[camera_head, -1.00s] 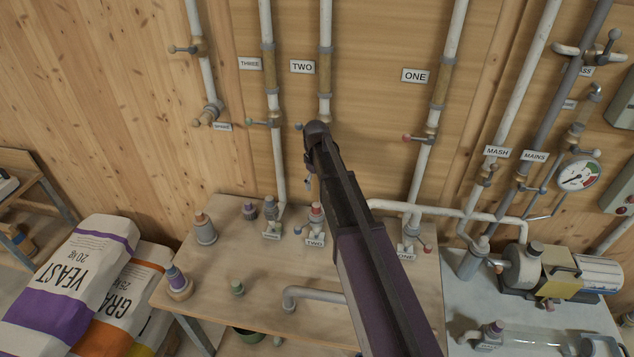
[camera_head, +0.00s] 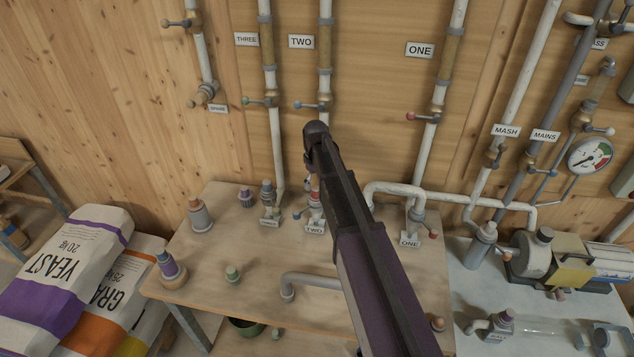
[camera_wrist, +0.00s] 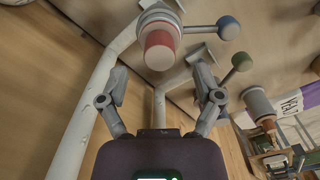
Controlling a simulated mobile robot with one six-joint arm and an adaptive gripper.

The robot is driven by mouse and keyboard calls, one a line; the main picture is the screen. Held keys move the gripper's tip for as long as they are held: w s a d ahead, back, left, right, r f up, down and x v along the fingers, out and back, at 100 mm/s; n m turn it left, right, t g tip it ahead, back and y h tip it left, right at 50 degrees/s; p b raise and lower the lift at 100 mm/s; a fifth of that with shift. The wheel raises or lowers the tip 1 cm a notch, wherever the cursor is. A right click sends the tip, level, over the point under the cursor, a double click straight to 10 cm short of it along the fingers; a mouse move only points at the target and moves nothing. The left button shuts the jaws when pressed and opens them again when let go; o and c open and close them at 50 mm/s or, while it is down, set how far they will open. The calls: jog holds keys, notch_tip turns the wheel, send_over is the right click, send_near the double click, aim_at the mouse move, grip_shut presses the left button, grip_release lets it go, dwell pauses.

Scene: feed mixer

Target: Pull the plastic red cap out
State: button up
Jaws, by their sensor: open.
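A red cap (camera_wrist: 159,52) sits on the end of a pale, ringed pipe fitting in the wrist view, near the top centre. In the head view the reddish cap (camera_head: 314,193) is on the small fitting behind the TWO label, partly beside my arm. My gripper (camera_wrist: 157,82) is open and empty in the wrist view. Its two fingers are spread, one to each side and below the cap, and I see no contact. In the head view the fingers are mostly hidden by my dark arm.
A blue-knobbed lever (camera_wrist: 229,28) and a green-knobbed lever (camera_wrist: 242,62) stand right of the cap. A white pipe (camera_wrist: 90,110) runs close by the left finger.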

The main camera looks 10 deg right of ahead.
aim_at(316, 188)
jog(key=shift+f+b, duration=1.5)
jog(key=shift+f, duration=0.3)
grip_shut()
